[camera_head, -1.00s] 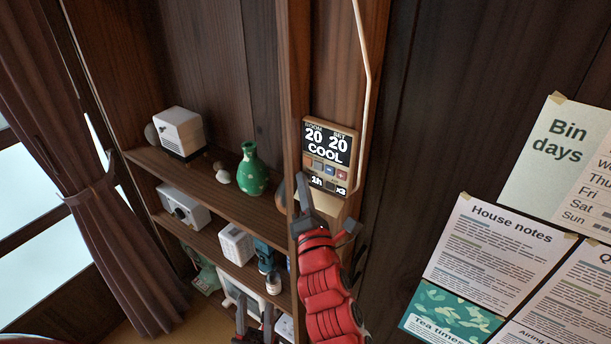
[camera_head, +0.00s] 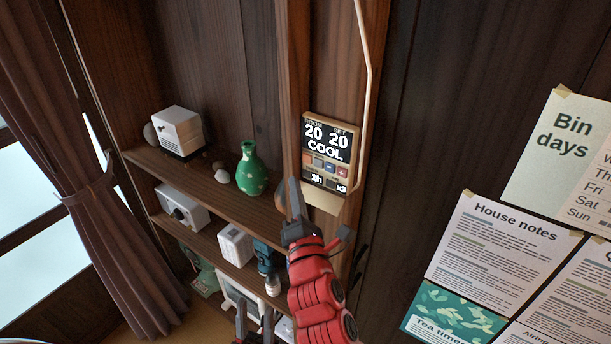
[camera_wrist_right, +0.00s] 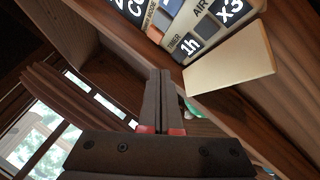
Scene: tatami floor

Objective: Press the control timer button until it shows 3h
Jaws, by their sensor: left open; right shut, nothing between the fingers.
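The control panel (camera_head: 328,155) is mounted on the wooden post. Its screen reads room 20, set 20, COOL, with a row of small buttons below and "1h" and "x3" at the bottom. In the right wrist view the timer label (camera_wrist_right: 190,44) reads 1h, beside a dark button. My right gripper (camera_head: 293,188) is shut and empty, just below and left of the panel, apart from it. Its fingers also show in the right wrist view (camera_wrist_right: 159,75), below the timer label. My left gripper (camera_head: 254,322) is open, low at the bottom edge.
A pale flap or cover (camera_head: 322,200) hangs at the panel's lower edge. A pale cable (camera_head: 366,100) runs down beside the panel. Shelves to the left hold a green vase (camera_head: 251,172), a white box (camera_head: 180,132) and other items. Paper notices (camera_head: 497,248) are on the right wall.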

